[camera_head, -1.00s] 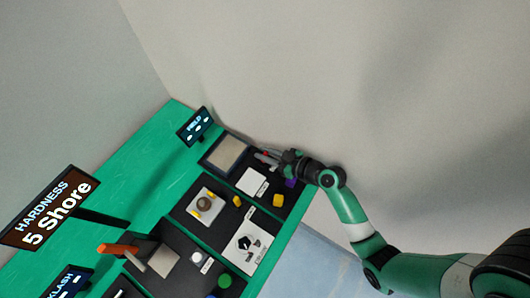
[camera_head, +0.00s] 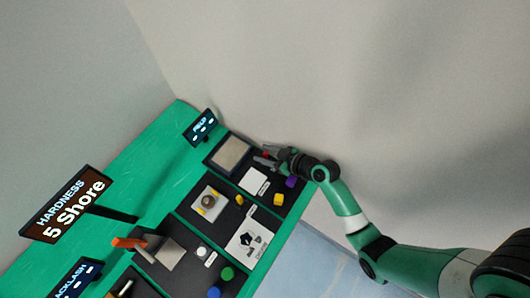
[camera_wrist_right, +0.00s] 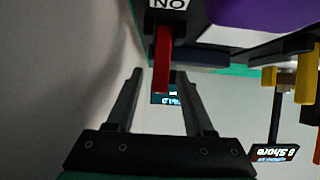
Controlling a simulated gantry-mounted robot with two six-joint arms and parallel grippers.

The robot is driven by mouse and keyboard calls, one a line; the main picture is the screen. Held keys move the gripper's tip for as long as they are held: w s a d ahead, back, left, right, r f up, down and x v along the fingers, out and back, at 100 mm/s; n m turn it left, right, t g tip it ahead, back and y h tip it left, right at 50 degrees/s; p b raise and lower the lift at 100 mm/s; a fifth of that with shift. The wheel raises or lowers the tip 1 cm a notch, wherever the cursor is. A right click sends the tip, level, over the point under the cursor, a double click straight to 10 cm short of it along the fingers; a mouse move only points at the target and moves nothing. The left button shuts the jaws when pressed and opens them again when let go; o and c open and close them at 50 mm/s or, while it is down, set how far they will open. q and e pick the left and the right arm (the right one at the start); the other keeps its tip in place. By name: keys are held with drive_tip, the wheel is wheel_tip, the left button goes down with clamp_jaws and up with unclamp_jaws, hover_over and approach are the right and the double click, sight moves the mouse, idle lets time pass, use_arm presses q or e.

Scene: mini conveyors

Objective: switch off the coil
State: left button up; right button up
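A small red lever (camera_wrist_right: 162,60) shows in the right wrist view, below a dark block with a white label (camera_wrist_right: 168,4) that reads "NO" in this picture, probably "ON" upside down. My right gripper (camera_wrist_right: 162,78) is open, and the lever appears between its two fingers. I cannot tell whether either finger touches it. In the head view my right gripper (camera_head: 266,161) is at the far right end of the bench, beside the dark station with the pale square plate (camera_head: 231,153). A "FIELD" display (camera_head: 201,127) stands behind that station. My left gripper is not in view.
A white card (camera_head: 254,181), a purple piece (camera_head: 291,181) and yellow pieces (camera_head: 278,199) lie near the gripper. More stations line the green bench (camera_head: 160,168), with an orange-handled part (camera_head: 128,242) and a "HARDNESS" screen (camera_head: 65,208). A wall is behind.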

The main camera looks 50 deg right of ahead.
sight(267, 154)
drive_tip(key=p+v, duration=0.1)
drive_tip(key=v, duration=0.3)
drive_tip(key=shift+s+d+r, duration=0.1)
drive_tip(key=shift+s+r, duration=0.2)
drive_tip(key=p+v, duration=0.5)
drive_tip(key=v, duration=0.1)
drive_tip(key=shift+s+p, duration=0.4)
drive_tip(key=shift+s, duration=0.05)
drive_tip(key=shift+r, duration=0.1)
